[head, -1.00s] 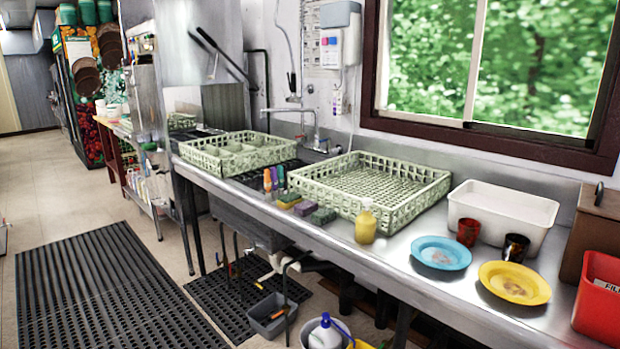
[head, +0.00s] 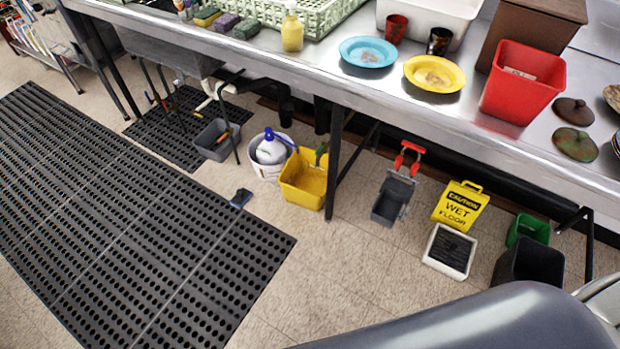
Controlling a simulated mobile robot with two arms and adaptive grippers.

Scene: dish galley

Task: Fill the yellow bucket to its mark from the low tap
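The yellow bucket (head: 303,180) stands on the tiled floor under the front edge of the steel counter, beside a dark counter leg. Its inside looks plain yellow; I cannot make out a mark or any water. A green item shows at its rim, too small to identify. Thin pipes (head: 152,98) with small red and blue parts hang below the sink at the left; I cannot tell whether one is the low tap. Neither of my grippers is in view.
A white bucket (head: 266,160) holding a blue-topped bottle stands left of the yellow one. A grey bin (head: 217,141), a dustpan (head: 393,198) and a wet-floor sign (head: 460,207) stand nearby. A black mat (head: 140,220) covers the left floor. Bare tiles (head: 330,270) lie in front.

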